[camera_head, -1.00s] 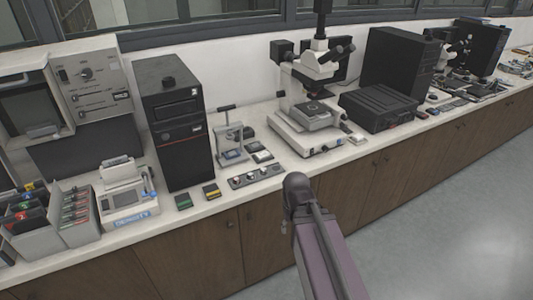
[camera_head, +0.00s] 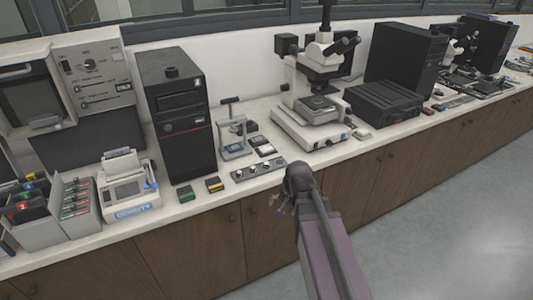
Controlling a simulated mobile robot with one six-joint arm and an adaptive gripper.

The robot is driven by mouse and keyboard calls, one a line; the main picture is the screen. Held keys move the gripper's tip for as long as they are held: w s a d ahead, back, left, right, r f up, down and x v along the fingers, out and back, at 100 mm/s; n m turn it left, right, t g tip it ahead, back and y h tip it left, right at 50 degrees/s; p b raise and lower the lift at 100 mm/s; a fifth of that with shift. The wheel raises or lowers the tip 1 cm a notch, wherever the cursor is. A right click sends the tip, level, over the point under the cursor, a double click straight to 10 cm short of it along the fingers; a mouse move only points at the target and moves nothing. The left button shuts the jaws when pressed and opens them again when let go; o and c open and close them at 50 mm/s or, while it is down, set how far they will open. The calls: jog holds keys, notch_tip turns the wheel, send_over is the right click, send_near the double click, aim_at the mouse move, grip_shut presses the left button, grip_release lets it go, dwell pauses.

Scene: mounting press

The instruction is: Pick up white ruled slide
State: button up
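A small pale slide (camera_head: 265,150) lies flat on the counter just right of the small mounting press (camera_head: 234,138). It may be the white ruled slide, but any ruling is too small to tell. Another small pale piece (camera_head: 362,134) lies by the microscope's base, and I cannot tell what it is. My gripper (camera_head: 280,206) shows only as a small grey part left of my arm's rounded joint, in front of the counter edge. It is apart from the slides. My arm hides most of it, so its opening cannot be seen.
A control strip with knobs (camera_head: 258,170) lies at the counter's front edge, with green (camera_head: 187,194) and yellow (camera_head: 214,185) small boxes to its left. A black computer tower (camera_head: 180,115) stands left of the press and a microscope (camera_head: 312,105) right of it. Dark small pieces lie near the pale slide.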

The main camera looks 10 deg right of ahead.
jog(key=w+m+t+y+b, duration=0.3)
jog(key=w+m+t+b, duration=0.15)
jog(key=w+m, duration=0.75)
jog(key=m+t+b, duration=0.4)
jog(key=m+t, duration=0.1)
jog(key=m, duration=0.7)
send_near(275, 159)
jog(key=shift+s+a+r, duration=0.1)
jog(key=shift+a+r, duration=0.7)
jog(key=shift+r, duration=0.3)
jog(key=shift+w+d+r+m+t, duration=0.1)
jog(key=shift+w+d+m+t, duration=0.15)
jog(key=shift+m, duration=0.3)
jog(key=shift+w+d+r+m+t, duration=0.2)
jog(key=shift+w+m, duration=0.1)
jog(key=shift+m, duration=0.25)
jog(key=b+x, duration=0.3)
jog(key=x, duration=0.4)
jog(key=shift+w+f, duration=0.3)
jog(key=shift+w+a+f+b, duration=0.1)
jog(key=shift+w+a+b, duration=0.15)
jog(key=shift+w+b, duration=0.15)
